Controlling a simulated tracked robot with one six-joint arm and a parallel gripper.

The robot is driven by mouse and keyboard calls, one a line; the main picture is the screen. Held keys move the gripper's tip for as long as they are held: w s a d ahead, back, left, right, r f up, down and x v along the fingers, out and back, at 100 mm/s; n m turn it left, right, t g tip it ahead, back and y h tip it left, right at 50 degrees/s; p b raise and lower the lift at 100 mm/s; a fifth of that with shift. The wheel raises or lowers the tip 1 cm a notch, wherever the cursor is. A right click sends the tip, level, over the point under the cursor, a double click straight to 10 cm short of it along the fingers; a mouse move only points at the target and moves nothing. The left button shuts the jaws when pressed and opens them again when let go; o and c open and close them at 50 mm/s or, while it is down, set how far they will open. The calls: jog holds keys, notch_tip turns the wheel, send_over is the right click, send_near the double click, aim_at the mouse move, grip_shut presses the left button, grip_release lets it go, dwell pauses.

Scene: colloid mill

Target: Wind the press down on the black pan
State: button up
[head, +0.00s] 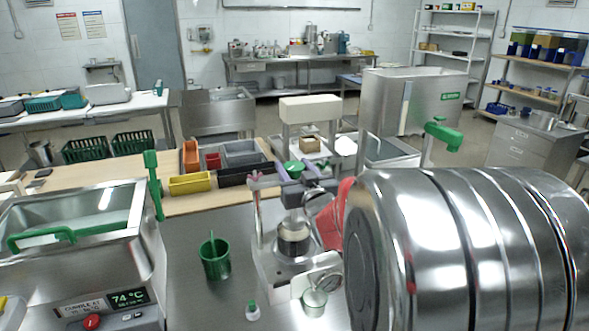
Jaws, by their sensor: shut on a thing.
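The press (258,225) stands on the steel bench in the middle of the head view, with upright posts and a lilac-grey crossbar. A green part (294,168) shows at its top. Below the crossbar, a pale cylinder (293,230) stands over a dark round piece (292,249), which may be the black pan; I cannot tell whether they touch. My gripper (308,186) is at the top of the press, shut on what looks like the press handle. Its fingertips and the held part are small and partly hidden. The right side of the press is covered from view.
A green mug (215,260) stands left of the press. A small green-capped bottle (253,311) and a metal cup (314,301) stand in front. A steel bath (80,240) with a display is at left. Coloured bins (190,184) stand behind. The right foreground is blocked.

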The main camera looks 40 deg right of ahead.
jog(key=o, duration=1)
jog(key=shift+o, duration=0.2)
jog(key=shift+s, duration=0.1)
